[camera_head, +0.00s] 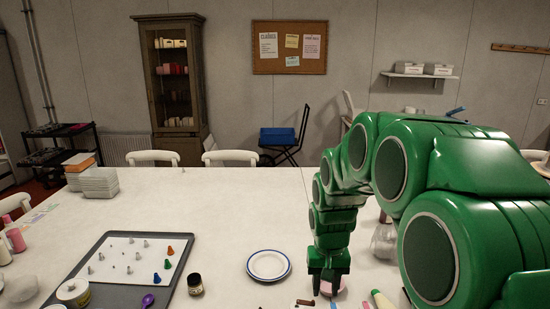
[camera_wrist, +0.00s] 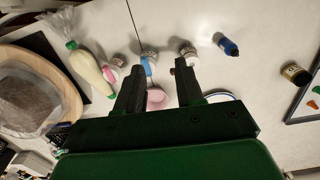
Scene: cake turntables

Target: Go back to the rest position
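My green arm reaches over the white table from the right in the head view. My gripper (camera_head: 328,284) points down near the table's front edge, right of a blue-rimmed plate (camera_head: 269,265). In the wrist view its two dark fingers (camera_wrist: 160,82) stand apart with a gap between them, and I see nothing held. A pink round item (camera_wrist: 156,98) shows in that gap and appears to lie on the table; its edge also shows beside the fingers in the head view (camera_head: 341,287). Its exact distance below the fingertips cannot be told.
A grey tray (camera_head: 88,268) with small cones lies at left, a dark jar (camera_head: 195,284) beside it. The table's middle and back are largely clear.

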